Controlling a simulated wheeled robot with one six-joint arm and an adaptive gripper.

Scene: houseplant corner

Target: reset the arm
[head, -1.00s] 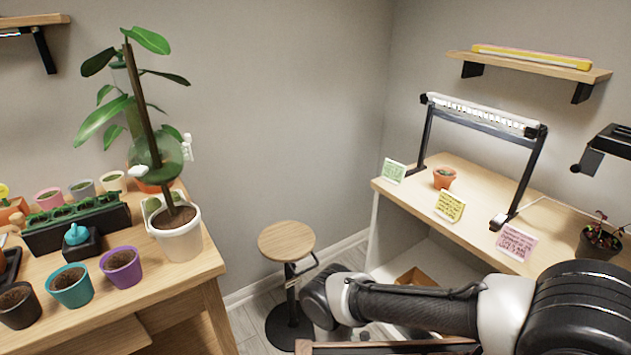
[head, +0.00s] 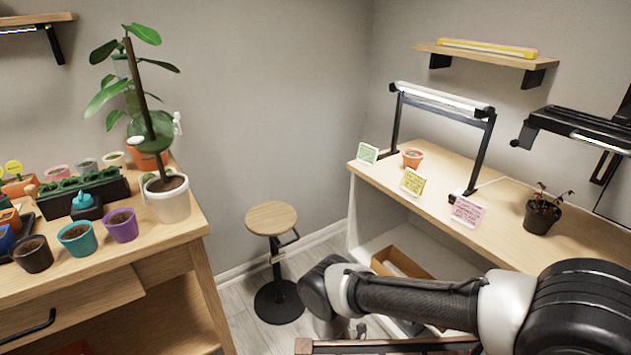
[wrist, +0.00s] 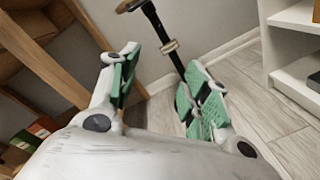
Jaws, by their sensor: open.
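My gripper (wrist: 158,88) shows in the wrist view with its two green-padded fingers spread apart. It is open and nothing is between the pads. Beyond the fingers are the stool's dark post and the grey plank floor. In the head view my arm reaches in from the lower right, bent low in front of the right-hand bench. The gripper itself cannot be made out in the head view.
A stool (head: 271,218) stands between the left potting table (head: 150,242) and the right bench (head: 400,193). A tall plant in a white pot (head: 171,204) is near the left table's edge. A wooden box (head: 402,262) sits on the right bench's lower shelf. Floor shows around the stool.

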